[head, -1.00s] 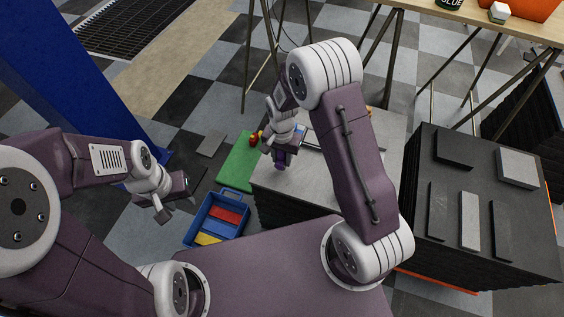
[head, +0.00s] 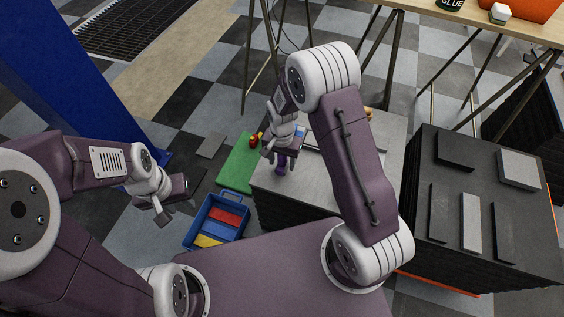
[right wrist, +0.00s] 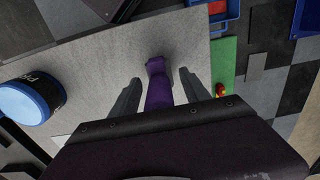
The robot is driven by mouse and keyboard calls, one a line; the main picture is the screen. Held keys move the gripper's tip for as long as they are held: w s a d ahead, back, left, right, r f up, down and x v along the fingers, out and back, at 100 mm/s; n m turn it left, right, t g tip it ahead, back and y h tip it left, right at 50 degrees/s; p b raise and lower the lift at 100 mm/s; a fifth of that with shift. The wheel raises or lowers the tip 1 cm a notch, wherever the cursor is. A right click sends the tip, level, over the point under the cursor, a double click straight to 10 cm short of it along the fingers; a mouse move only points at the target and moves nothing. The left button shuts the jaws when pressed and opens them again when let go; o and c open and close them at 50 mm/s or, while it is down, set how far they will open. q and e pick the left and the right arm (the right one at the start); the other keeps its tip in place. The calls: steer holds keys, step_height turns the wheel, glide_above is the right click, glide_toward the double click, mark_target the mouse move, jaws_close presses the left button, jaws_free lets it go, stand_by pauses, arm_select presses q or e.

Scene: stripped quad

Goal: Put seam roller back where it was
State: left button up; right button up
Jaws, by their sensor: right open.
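A purple item (right wrist: 158,85), which looks like the seam roller's handle, is between the two fingers of my right gripper (right wrist: 158,88) in the right wrist view. The fingers are open, with gaps on both sides of it. In the head view the purple item (head: 281,168) shows just below my right gripper (head: 282,158), over the grey top of a stack (head: 315,187). I cannot tell whether it touches that surface. Its lower part in the wrist view is hidden by my gripper body. My left gripper (head: 176,202) hangs over the floor at left; its finger gap is unclear.
A blue bin (head: 190,238) with red, blue and yellow pieces stands left of the stack, near a green mat (head: 237,165). A blue-lidded container (right wrist: 30,98) stands on the grey top. A dark stack with flat slabs (head: 470,218) is at right.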

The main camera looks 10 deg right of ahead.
step_height(320, 180, up, 11)
steer(key=p, duration=0.3)
steer(key=shift+f, duration=0.1)
steer(key=s+d+r+n, duration=0.2)
steer(key=s+d+n, duration=0.1)
steer(key=s, duration=0.3)
steer(key=s+d+r+n+t, duration=0.1)
steer(key=s+d+r+n, duration=0.1)
steer(key=s, duration=0.5)
steer(key=shift+d+r+n, duration=0.35)
steer(key=shift+d+n, duration=0.05)
steer(key=shift+n, duration=0.4)
